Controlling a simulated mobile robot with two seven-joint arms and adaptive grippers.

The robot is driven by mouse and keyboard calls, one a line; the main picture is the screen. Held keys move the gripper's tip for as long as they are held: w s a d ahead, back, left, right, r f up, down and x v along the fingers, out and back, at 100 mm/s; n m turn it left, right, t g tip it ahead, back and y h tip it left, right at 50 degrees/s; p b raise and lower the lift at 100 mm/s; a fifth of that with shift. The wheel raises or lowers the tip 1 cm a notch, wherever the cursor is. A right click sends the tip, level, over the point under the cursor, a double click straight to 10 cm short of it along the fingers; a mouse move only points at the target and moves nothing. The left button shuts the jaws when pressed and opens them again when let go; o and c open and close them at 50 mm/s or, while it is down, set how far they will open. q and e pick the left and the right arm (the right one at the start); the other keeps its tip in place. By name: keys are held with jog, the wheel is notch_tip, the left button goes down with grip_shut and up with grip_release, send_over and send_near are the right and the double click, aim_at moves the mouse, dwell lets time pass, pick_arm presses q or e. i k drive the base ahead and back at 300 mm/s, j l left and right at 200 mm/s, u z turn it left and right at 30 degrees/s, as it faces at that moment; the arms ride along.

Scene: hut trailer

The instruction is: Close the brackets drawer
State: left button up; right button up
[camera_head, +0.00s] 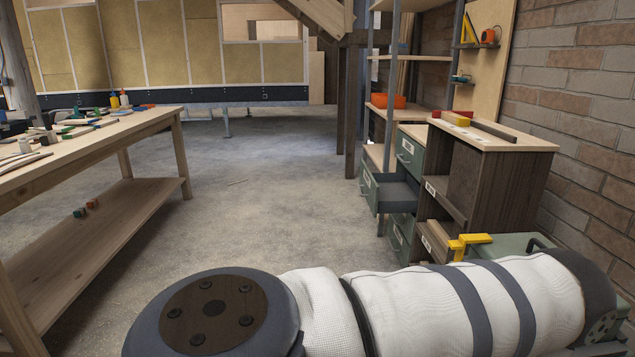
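A drawer unit with green fronts stands right of centre, behind a dark wood cabinet. Its middle green drawer (392,192) is pulled out to the left, and its grey inside shows. The upper green drawer (411,152) looks shut. A lower green drawer (399,238) sits beneath the open one; I cannot tell if it is fully shut. The fronts carry small white labels too small to read, so I cannot tell which is the brackets drawer. One of my arms crosses the foreground. Neither gripper is in view.
The dark wood cabinet (490,185) stands before the brick wall (595,130). A yellow object (470,241) and a green box (515,242) are at its foot. A workbench (95,150) with tools runs along the left.

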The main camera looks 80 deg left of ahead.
aim_at(386, 192)
jog(key=i+j+u, duration=0.15)
jog(key=j+u, duration=0.3)
jog(key=i+j+u, duration=0.15)
jog(key=j+u, duration=0.25)
jog(key=i+j+u, duration=0.25)
jog(key=u, duration=0.2)
jog(key=i+j+u, duration=0.55)
jog(key=u, duration=0.3)
jog(key=i+j+z, duration=0.15)
jog(key=i, duration=0.4)
jog(key=i+j+z, duration=0.2)
jog(key=i, duration=0.35)
jog(key=i+j+z, duration=0.15)
jog(key=i+j, duration=0.2)
jog(key=i, duration=0.2)
jog(key=i+j+z, duration=0.15)
jog(key=i+j, duration=0.2)
jog(key=i, duration=0.15)
